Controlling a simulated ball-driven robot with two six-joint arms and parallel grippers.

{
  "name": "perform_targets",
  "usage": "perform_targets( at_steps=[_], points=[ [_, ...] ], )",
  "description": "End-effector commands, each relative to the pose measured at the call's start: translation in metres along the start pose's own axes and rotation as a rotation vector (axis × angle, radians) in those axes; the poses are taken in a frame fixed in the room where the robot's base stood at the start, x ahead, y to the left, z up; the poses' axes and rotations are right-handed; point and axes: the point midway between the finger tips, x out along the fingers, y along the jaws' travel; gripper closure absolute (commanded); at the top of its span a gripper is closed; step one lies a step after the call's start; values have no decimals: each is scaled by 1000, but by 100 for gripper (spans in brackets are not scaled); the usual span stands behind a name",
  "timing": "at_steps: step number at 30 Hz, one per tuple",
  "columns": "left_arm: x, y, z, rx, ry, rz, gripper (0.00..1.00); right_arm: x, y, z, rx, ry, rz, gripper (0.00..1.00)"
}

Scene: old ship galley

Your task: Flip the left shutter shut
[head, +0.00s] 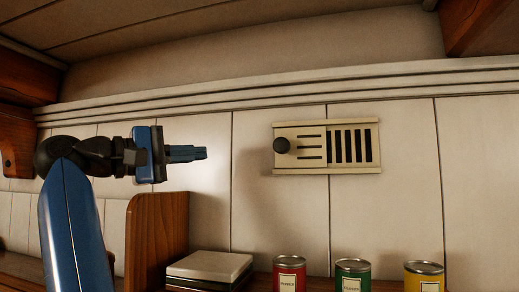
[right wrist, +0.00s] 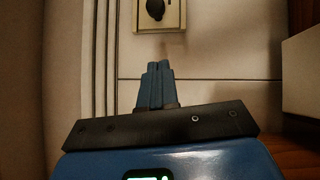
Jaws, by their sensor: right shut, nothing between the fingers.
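A cream vent with a shutter (head: 310,165) is fixed to the panelled wall. Its left half is a plate with horizontal slits and a dark round knob (head: 281,146); its right half shows dark vertical slots, uncovered. No second shutter is in view. My right gripper (head: 203,153) is shut and empty, left of the vent, pointing right at about the knob's height, with a gap between. In the right wrist view, the shut fingers (right wrist: 157,75) point up toward the knob (right wrist: 155,9), which is cut by the top edge. My left gripper is not in view.
Below the vent stand a red can (head: 289,274), a green can (head: 353,275) and a yellow can (head: 424,276). A pale lidded box (head: 210,266) and a wooden divider (head: 160,235) stand below my right gripper. The wall between gripper and vent is clear.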

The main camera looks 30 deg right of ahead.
Motion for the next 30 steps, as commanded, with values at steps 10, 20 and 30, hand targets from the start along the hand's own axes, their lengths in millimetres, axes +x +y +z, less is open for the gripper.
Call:
perform_targets(
  at_steps=[10, 20, 30],
  points=[
    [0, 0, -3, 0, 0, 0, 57, 21, 0, 0, 1, -3, 0, 100],
    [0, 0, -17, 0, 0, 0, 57, 81, 2, 1, 1, -5, 0, 100],
    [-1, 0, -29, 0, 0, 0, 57, 119, 1, 18, 1, -1, -1, 100]
  ],
)
